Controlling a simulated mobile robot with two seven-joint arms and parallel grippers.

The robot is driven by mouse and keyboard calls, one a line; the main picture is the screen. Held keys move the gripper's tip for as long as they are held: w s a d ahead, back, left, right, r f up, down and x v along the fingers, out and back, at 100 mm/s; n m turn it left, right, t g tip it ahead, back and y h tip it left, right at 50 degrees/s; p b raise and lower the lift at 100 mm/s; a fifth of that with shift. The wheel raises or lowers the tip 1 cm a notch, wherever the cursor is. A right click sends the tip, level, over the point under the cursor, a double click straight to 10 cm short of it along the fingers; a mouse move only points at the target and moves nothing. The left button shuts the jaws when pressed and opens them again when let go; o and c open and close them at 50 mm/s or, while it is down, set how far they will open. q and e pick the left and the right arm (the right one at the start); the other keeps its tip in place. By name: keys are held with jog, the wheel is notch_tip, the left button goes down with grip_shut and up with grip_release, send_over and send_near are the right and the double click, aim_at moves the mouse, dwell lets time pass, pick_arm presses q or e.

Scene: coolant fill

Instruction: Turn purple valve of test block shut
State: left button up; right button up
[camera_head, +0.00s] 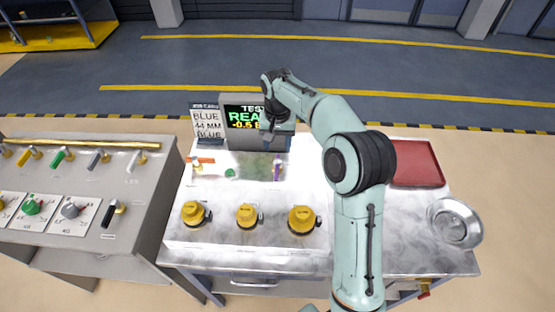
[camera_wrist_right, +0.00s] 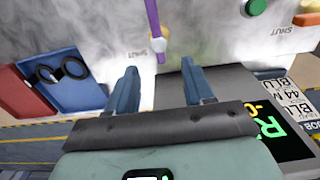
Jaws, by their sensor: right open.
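The purple valve (camera_head: 277,170) is a small lever on the right of the white test block on the bench. In the right wrist view its purple handle (camera_wrist_right: 153,28) stretches from a pale pivot toward the top edge, beside a "SHUT" marking. My right gripper (camera_head: 277,136) hangs behind the purple valve, in front of the screen. In the right wrist view my right gripper (camera_wrist_right: 161,88) has its two blue-grey fingers apart with nothing between them. The pivot lies just beyond the fingertips, and no contact shows. My left gripper is not in view.
A green knob (camera_head: 230,173) and an orange lever (camera_head: 205,160) sit left of the purple valve. Several yellow knobs (camera_head: 247,216) stand in front. A lit screen (camera_head: 243,112) and a "BLUE 44 MM" sign (camera_head: 207,124) stand behind. A red tray (camera_head: 415,163) and metal bowl (camera_head: 455,222) lie right.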

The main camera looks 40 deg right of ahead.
aim_at(277, 158)
notch_tip(277, 158, down, 8)
jog(key=shift+w+b, duration=0.1)
jog(key=shift+b, duration=0.2)
grip_shut()
